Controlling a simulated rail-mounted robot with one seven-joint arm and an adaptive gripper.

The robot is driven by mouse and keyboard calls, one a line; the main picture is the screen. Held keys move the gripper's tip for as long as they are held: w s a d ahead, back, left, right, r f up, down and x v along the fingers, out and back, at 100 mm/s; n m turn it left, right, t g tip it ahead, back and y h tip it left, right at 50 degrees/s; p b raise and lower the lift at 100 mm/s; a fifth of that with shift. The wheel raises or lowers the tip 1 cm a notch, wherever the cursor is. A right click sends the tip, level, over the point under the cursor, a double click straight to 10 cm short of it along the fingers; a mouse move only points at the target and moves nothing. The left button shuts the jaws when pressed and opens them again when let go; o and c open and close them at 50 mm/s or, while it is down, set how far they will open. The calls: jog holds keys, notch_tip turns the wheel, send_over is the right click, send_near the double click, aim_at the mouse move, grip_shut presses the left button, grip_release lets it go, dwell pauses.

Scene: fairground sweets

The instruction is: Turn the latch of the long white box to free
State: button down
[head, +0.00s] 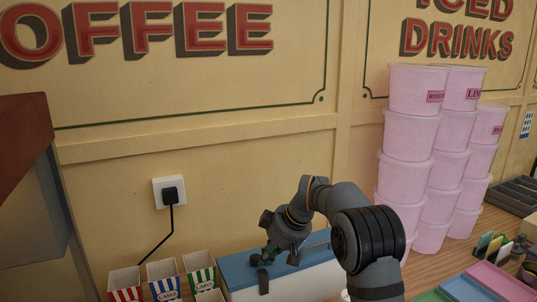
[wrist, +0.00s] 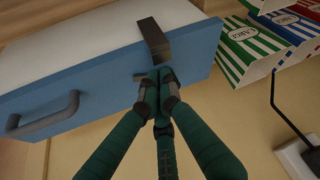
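The long white box (head: 285,283) stands on the counter against the wall, with a blue side or lid (head: 243,268). In the wrist view its blue face (wrist: 105,78) carries a grey bar handle (wrist: 42,115) at the left. The latch, a dark brown block (wrist: 153,38), lies across the blue face's edge; it also shows in the head view (head: 263,281). My gripper (wrist: 160,80) has its green fingers drawn together, tips right at the latch's lower end. A small grey stub (wrist: 140,77) sticks out beside the tips. I cannot tell whether the tips touch or pinch the latch.
Striped cartons (head: 163,279) stand close left of the box, also seen in the wrist view (wrist: 252,47). A socket with a black cord (head: 170,193) is on the wall behind them. Stacked pink tubs (head: 408,135) and coloured trays (head: 490,283) are to the right.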

jog(key=shift+w+a, duration=0.1)
jog(key=shift+a, duration=0.05)
dwell(0.4)
jog(key=shift+w+d+b, duration=0.25)
jog(key=shift+w+b, duration=0.05)
jog(key=shift+b, duration=0.25)
jog(key=shift+s+d+f+b, duration=0.1)
jog(key=shift+s+d+b, duration=0.05)
jog(key=shift+d+b, duration=0.2)
notch_tip(320, 180, up, 6)
jog(key=p, duration=0.5)
dwell(0.3)
